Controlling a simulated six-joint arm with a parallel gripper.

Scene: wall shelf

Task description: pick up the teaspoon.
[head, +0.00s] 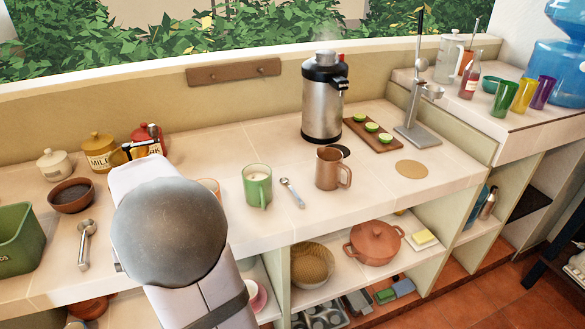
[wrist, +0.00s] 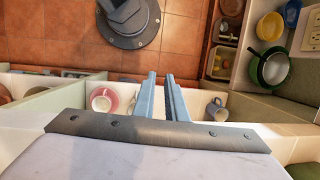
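The teaspoon (head: 291,193) lies flat on the pale tiled counter (head: 240,228) in the head view, between a green mug (head: 257,186) and a brown mug (head: 331,169). It touches neither mug. It does not show in the wrist view. My gripper (wrist: 161,76) shows in the wrist view with its two grey fingers a narrow gap apart and nothing between them. Below the fingers are the floor and lower shelf.
A steel airpot (head: 322,100), a board with green slices (head: 372,133) and a metal stand (head: 417,130) are behind the brown mug. A metal scoop (head: 86,245), dark bowl (head: 71,195) and several jars are at left. The counter's front edge drops to open shelves.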

